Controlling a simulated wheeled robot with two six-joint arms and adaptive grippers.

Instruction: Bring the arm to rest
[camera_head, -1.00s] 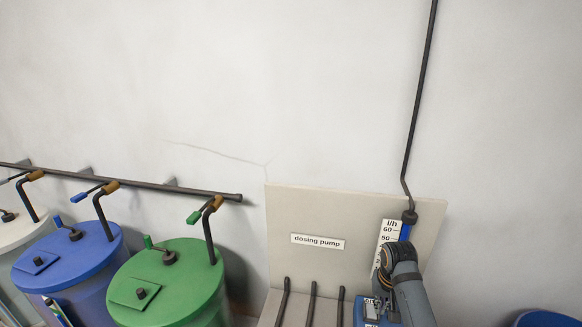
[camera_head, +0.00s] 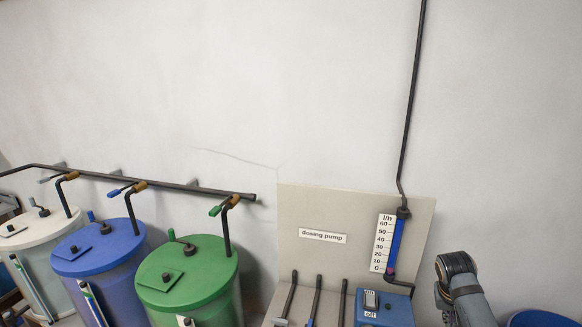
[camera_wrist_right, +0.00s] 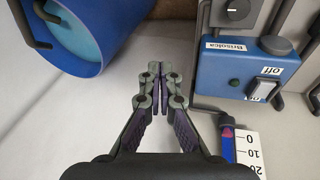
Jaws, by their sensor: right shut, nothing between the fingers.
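My right arm (camera_head: 465,290) stands at the lower right of the head view, to the right of the dosing pump panel (camera_head: 300,225). Its fingers cannot be made out there. In the right wrist view my right gripper (camera_wrist_right: 160,85) is shut with nothing between its fingertips. It points at open space between a blue barrel (camera_wrist_right: 85,35) and the blue pump box (camera_wrist_right: 240,75), apart from both. My left gripper is not in view.
The pump box (camera_head: 385,308) and the l/h flow scale (camera_head: 385,243) sit at the panel's right side. White, blue (camera_head: 95,245) and green (camera_head: 185,275) tanks stand at left under a dark pipe (camera_head: 160,184). A blue barrel (camera_head: 543,318) is at lower right.

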